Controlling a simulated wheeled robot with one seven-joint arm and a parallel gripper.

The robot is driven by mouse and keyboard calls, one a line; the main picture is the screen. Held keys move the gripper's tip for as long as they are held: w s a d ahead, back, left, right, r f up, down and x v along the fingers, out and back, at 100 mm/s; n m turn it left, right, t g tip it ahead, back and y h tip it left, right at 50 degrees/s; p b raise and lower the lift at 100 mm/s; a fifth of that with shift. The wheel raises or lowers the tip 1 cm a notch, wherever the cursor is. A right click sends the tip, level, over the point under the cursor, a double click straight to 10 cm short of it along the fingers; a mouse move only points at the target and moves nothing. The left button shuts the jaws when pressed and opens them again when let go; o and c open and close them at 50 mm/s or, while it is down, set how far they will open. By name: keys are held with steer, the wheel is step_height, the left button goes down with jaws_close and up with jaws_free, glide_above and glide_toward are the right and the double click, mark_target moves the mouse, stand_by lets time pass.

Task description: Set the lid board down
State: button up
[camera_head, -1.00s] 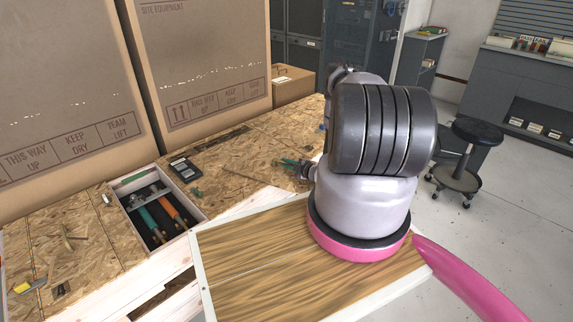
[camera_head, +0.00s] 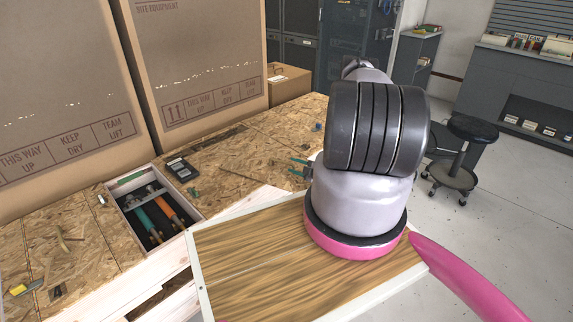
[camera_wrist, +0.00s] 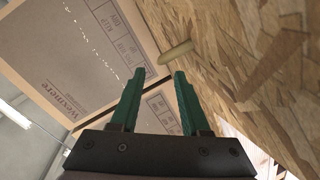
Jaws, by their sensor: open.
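My gripper (camera_wrist: 160,76) is open in the wrist view, with nothing between its green fingers. Its fingertips also show at the left of my arm in the head view (camera_head: 298,167), over the chipboard bench top. A wood-grain board with white edging (camera_head: 240,270) lies in front of the bench, partly hidden by my arm. I cannot tell whether it is the lid board, and no other board is clearly a lid. A pale, rounded wooden piece (camera_wrist: 175,53) lies on the chipboard (camera_wrist: 265,60), beyond the fingertips.
An open tray (camera_head: 117,206) with orange- and teal-handled tools is set in the bench. A black meter (camera_head: 182,169) lies beside it. Large cardboard boxes (camera_head: 195,60) stand along the back. A stool (camera_head: 455,175) stands on open floor at right.

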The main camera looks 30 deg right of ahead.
mark_target(303, 181)
steer(key=v, duration=0.5)
